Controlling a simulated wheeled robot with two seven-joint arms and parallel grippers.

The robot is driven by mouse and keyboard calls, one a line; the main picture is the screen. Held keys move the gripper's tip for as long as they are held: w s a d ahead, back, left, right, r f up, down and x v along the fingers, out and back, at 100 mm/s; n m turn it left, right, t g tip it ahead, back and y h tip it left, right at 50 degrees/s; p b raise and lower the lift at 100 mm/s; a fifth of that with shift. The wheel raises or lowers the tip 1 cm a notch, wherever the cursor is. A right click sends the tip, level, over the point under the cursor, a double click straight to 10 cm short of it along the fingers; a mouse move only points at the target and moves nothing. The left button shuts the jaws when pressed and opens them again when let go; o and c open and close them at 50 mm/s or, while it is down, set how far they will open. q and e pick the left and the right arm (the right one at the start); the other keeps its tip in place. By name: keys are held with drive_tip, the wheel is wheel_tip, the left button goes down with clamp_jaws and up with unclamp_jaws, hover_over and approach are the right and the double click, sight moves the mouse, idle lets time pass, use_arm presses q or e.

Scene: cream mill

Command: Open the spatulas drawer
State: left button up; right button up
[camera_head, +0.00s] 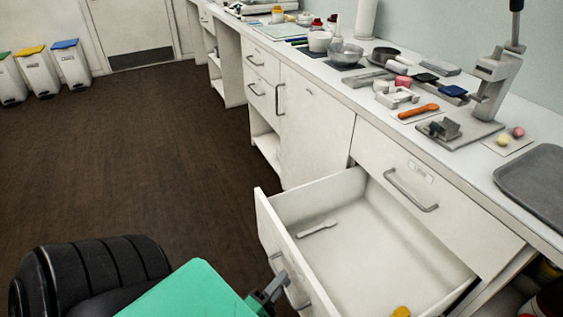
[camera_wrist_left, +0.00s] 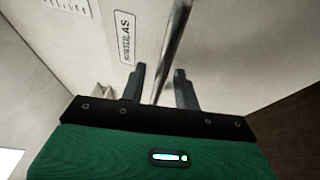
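The spatulas drawer (camera_head: 291,262) is a white drawer pulled well out of the cabinet in the head view. A pale spatula (camera_head: 317,229) lies inside it, and a yellow item (camera_head: 401,311) shows at the bottom edge. Its "SPATULAS" label (camera_wrist_left: 125,37) shows in the left wrist view. My left gripper (camera_head: 274,287) is at the drawer's front, by its grey bar handle (camera_head: 299,298). In the left wrist view the handle (camera_wrist_left: 175,45) passes between the two fingers, which stand apart with a gap visible. My right gripper is not in view.
Above the open drawer is a closed drawer with its own handle (camera_head: 411,190). The white counter (camera_head: 337,85) holds bowls, an orange spoon (camera_head: 418,111), a press (camera_head: 493,80) and a grey tray (camera_head: 535,180). The dark floor (camera_head: 160,150) at left is clear; bins stand far left.

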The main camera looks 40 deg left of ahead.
use_arm(q)
drive_tip(key=s+f, duration=0.2)
drive_tip(key=s, duration=1.1)
drive_tip(key=shift+d+f, duration=0.2)
drive_tip(key=shift+d, duration=0.15)
drive_tip(key=shift+s, duration=0.1)
